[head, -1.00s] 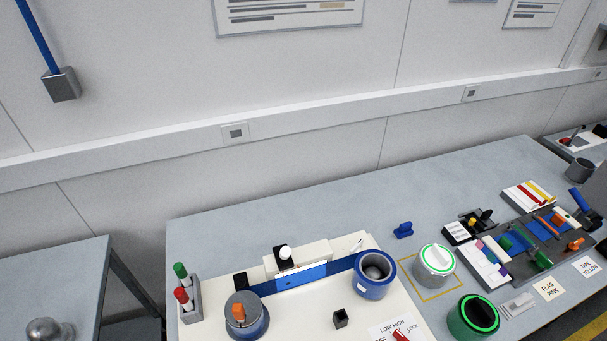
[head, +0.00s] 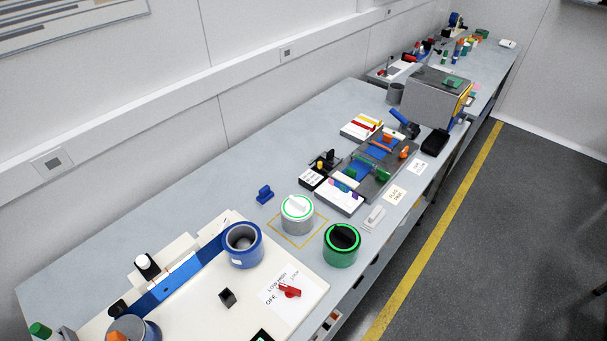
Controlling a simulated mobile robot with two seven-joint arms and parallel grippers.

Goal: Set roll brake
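A white machine base (head: 198,318) lies on the near end of the long bench. A red selector knob (head: 290,291) sits on a white card (head: 278,302) marked LOW, HIGH and OFF. No part labelled as the roll brake is readable. Neither gripper is in view.
A grey canister with a white top (head: 297,218) stands inside a yellow outline. A green-ringed dark container (head: 342,246) stands near the front edge. Trays of coloured parts (head: 365,170) and a grey box machine (head: 433,98) stand farther along.

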